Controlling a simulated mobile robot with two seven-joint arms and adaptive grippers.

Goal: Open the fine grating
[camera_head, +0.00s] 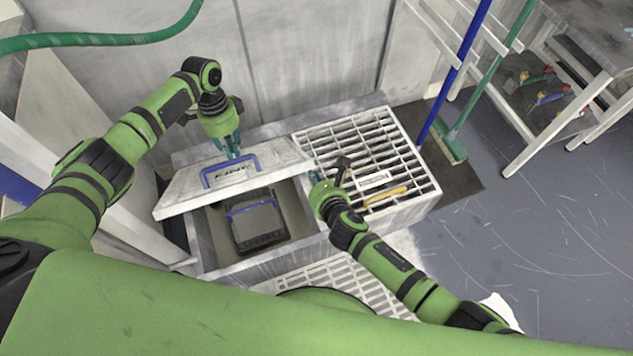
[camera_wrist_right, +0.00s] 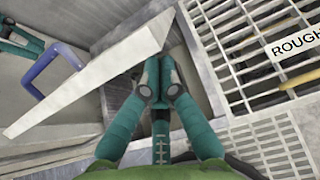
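The fine grating is a pale lid (camera_head: 185,200) marked FINE, with a blue handle (camera_head: 230,168). It is raised and tilted over the left basin (camera_head: 290,212), so the inside shows. The lid (camera_wrist_right: 105,75) and its handle (camera_wrist_right: 45,72) also show in the right wrist view. My left gripper (camera_head: 233,153) is just behind the handle, its fingers seemingly apart; in the right wrist view they look clear of the handle. My right gripper (camera_head: 315,178) is by the lid's right edge. Its fingers (camera_wrist_right: 161,80) meet beneath that edge; contact with the lid is unclear.
A dark block with a blue handle (camera_head: 258,220) sits in the open basin. The slatted rough grating (camera_head: 350,140) lies right of it, with a yellow handle (camera_head: 385,195). A green broom (camera_head: 450,142) stands farther right. The floor (camera_head: 540,220) at right is clear.

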